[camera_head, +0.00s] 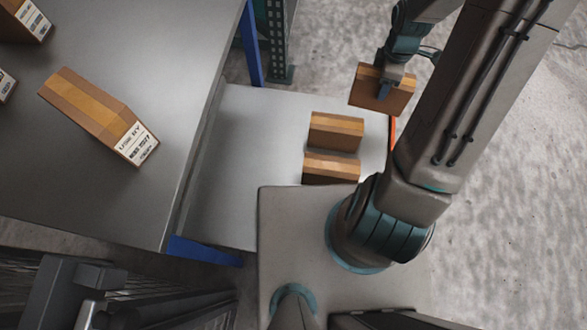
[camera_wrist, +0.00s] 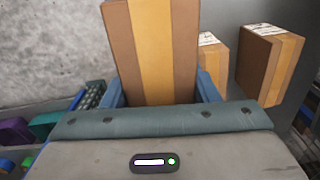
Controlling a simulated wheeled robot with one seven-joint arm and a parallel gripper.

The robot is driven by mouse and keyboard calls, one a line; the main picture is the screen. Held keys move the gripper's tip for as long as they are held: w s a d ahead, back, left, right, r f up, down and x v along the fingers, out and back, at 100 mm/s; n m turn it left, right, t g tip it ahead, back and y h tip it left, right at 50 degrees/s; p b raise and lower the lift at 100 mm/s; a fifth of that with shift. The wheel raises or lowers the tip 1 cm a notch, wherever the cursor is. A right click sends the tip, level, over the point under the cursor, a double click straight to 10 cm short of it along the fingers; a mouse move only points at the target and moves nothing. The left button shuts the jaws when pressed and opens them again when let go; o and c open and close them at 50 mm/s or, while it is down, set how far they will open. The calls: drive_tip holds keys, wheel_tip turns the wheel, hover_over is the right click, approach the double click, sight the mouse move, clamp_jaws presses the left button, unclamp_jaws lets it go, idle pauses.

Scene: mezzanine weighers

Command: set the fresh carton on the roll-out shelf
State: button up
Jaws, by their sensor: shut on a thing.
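My gripper (camera_head: 384,91) is shut on a brown carton (camera_head: 366,99) with an orange-yellow band, held at the upper right of the head view. In the wrist view the same carton (camera_wrist: 152,45) stands between the two blue fingers (camera_wrist: 160,92). No label shows on its visible faces. The roll-out shelf (camera_head: 240,150) is the pale low surface in the middle of the head view. The held carton appears near its far right corner; its height above the shelf is unclear. Two banded cartons, one (camera_head: 336,131) behind the other (camera_head: 331,168), sit on the shelf's right side.
A higher grey table (camera_head: 130,60) at the left bears a carton (camera_head: 92,112) with a use-by label and others at its edge. A blue post (camera_head: 251,45) stands at the shelf's far side. The shelf's left and middle are bare. Two cartons show right in the wrist view.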

drive_tip(key=shift+s+d+f+n+b, duration=0.2)
drive_tip(key=shift+d+f+n+b, duration=0.1)
drive_tip(key=shift+f+n+b, duration=0.25)
drive_tip(key=shift+a+f, duration=0.25)
drive_tip(key=shift+f, duration=0.1)
drive_tip(key=w+a+f+b, duration=0.4)
drive_tip(key=a+f, duration=0.6)
drive_tip(key=shift+w+f+b, duration=0.15)
drive_tip(key=shift+f+b, duration=0.05)
drive_tip(key=shift+b, duration=0.15)
drive_tip(key=shift+a, duration=0.1)
drive_tip(key=shift+f, duration=0.15)
drive_tip(key=o, duration=1.3)
